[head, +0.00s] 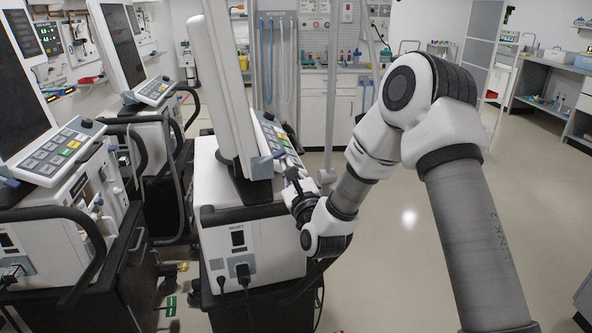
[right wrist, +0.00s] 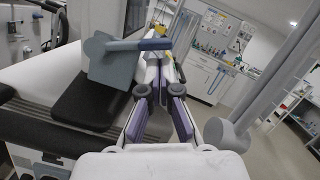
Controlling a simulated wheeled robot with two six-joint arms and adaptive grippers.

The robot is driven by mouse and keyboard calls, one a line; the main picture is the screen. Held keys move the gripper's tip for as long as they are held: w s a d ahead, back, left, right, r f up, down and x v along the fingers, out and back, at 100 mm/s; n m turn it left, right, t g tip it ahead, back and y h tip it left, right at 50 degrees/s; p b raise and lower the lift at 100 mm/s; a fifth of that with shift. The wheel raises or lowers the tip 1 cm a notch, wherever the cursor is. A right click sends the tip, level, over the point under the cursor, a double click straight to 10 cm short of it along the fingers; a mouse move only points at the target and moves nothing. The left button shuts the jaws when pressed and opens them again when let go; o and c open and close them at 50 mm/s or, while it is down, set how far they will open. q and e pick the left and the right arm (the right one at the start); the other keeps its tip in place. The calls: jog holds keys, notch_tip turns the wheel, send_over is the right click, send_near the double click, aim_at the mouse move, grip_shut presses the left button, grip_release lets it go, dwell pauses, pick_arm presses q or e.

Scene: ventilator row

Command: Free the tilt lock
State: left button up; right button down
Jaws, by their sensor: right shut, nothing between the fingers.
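The tilt lock is a blue-grey block (head: 262,167) with a lever, at the base of the screen on the nearest middle ventilator. In the right wrist view, the block (right wrist: 112,68) is left of centre and its dark blue lever (right wrist: 142,45) sticks out to the right. My right gripper (head: 291,172) is beside the ventilator's right side, close to the lock. In the right wrist view, my right gripper (right wrist: 160,92) is shut and empty, with its fingers below the lever; contact cannot be told. My left gripper is not in view.
The tall white screen (head: 222,80) stands above the white ventilator body (head: 268,238). A keypad panel (head: 272,135) sits behind the lock. A grey pole (head: 331,90) rises just right of it. Other ventilators (head: 50,220) stand left. The floor (head: 400,255) at right is clear.

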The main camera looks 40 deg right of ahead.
jog(key=shift+w+a+r, duration=0.1)
jog(key=shift+a+r, duration=0.05)
jog(key=shift+r, duration=0.1)
jog(key=shift+a+r+n+y+b, duration=0.15)
jog(key=shift+r+n+y+b, duration=0.15)
jog(key=shift+r+n+b, duration=0.45)
